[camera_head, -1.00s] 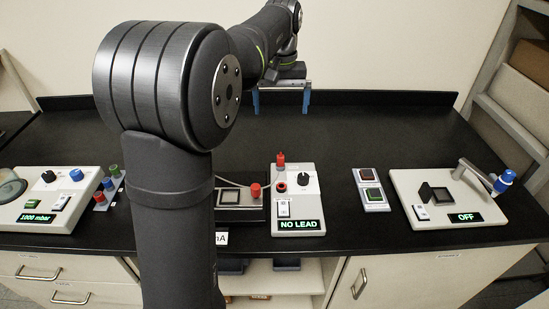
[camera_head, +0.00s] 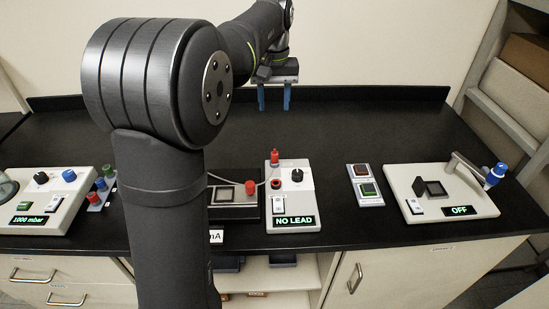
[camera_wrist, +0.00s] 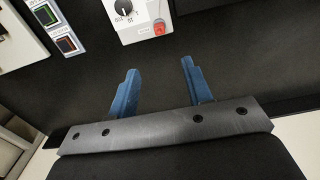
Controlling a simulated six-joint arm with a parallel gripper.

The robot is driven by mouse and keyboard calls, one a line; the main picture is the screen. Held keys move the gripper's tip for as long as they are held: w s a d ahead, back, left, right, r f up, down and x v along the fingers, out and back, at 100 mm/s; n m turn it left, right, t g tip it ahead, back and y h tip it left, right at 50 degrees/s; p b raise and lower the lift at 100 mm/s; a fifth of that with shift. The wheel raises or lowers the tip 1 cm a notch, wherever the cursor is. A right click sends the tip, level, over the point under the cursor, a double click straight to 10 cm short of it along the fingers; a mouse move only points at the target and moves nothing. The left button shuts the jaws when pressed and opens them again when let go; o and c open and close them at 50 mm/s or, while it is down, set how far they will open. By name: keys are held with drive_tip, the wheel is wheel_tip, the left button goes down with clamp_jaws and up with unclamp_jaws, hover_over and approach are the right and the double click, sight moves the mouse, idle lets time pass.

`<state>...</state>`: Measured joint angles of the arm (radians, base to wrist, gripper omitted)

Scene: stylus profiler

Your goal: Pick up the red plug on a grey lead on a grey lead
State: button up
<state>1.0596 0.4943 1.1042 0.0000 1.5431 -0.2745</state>
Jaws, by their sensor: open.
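A red plug (camera_head: 275,157) stands upright at the back left of the white unit reading NO LEAD (camera_head: 292,205). A thin grey lead (camera_head: 236,184) curves from the left toward it; the exact join is too small to tell. In the wrist view the red plug (camera_wrist: 159,28) shows at the edge of the white unit, beyond the fingertips. My gripper (camera_head: 273,107) has blue fingers pointing down, apart and empty, behind and above the plug. The gripper also shows in the wrist view (camera_wrist: 159,68), with bare dark bench between and beyond its fingers.
A second red knob (camera_head: 250,187) stands left of the unit, by a dark box (camera_head: 236,211). A two-button panel (camera_head: 364,185) and a unit reading OFF (camera_head: 440,192) stand to the right. The bench's back (camera_head: 370,120) is clear.

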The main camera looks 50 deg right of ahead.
drive_tip(key=s+a+f+t+h, duration=0.2)
drive_tip(key=s+a+t+h, duration=0.1)
drive_tip(key=s+a, duration=0.1)
approach(275, 153)
drive_tip(key=x, duration=1)
drive_tip(key=shift+w+f, duration=0.1)
drive_tip(key=shift+f, duration=0.05)
clamp_jaws()
idle(0.3)
